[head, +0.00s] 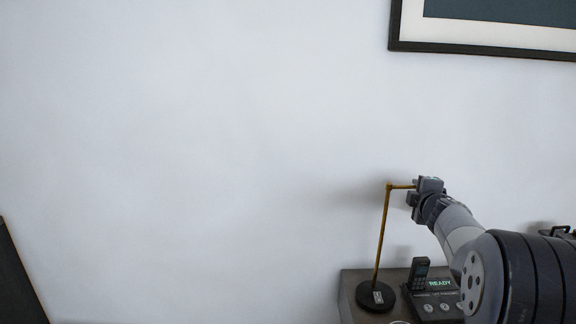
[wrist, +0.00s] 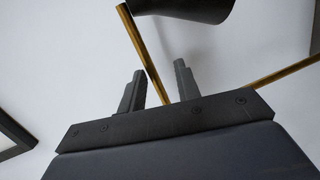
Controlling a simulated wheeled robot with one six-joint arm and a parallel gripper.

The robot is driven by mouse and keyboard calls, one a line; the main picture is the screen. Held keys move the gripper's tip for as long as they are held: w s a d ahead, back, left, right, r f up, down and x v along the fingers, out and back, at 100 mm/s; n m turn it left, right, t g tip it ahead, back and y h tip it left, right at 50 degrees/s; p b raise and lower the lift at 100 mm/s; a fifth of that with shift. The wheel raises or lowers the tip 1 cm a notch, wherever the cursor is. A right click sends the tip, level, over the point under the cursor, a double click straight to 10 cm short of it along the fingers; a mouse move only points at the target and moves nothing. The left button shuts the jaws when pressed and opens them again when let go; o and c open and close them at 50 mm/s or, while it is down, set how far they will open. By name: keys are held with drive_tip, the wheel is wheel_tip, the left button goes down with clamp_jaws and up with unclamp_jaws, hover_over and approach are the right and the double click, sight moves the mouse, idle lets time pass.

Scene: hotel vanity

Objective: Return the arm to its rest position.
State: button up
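My arm reaches in from the right in the head view, and my gripper (head: 413,193) is at the upper end of a brass lamp (head: 381,235). The lamp has a thin upright stem, a short horizontal arm and a round black base. In the wrist view my gripper (wrist: 158,85) has its two dark fingers apart. A brass rod of the lamp (wrist: 143,50) shows between them, with a clear gap on either side. The black lampshade (wrist: 200,8) is above the fingers in that view. I cannot tell whether gripper and lamp touch.
A dark cabinet top (head: 349,295) carries the lamp. A black phone (head: 418,272) stands there beside a unit (head: 437,295) showing "READY", close to my arm. A framed picture (head: 398,46) hangs at upper right. The wall to the left is bare.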

drive_tip(key=s+a+m+g+h+p, duration=0.3)
drive_tip(key=s+a+m+g+h, duration=0.3)
drive_tip(key=m+h, duration=0.4)
drive_tip(key=shift+a+r+g+h, duration=0.25)
drive_tip(key=shift+a+g+h, duration=0.1)
drive_tip(key=shift+g+h, duration=0.45)
idle(0.4)
drive_tip(key=shift+s+m, duration=0.1)
drive_tip(key=shift+m, duration=0.2)
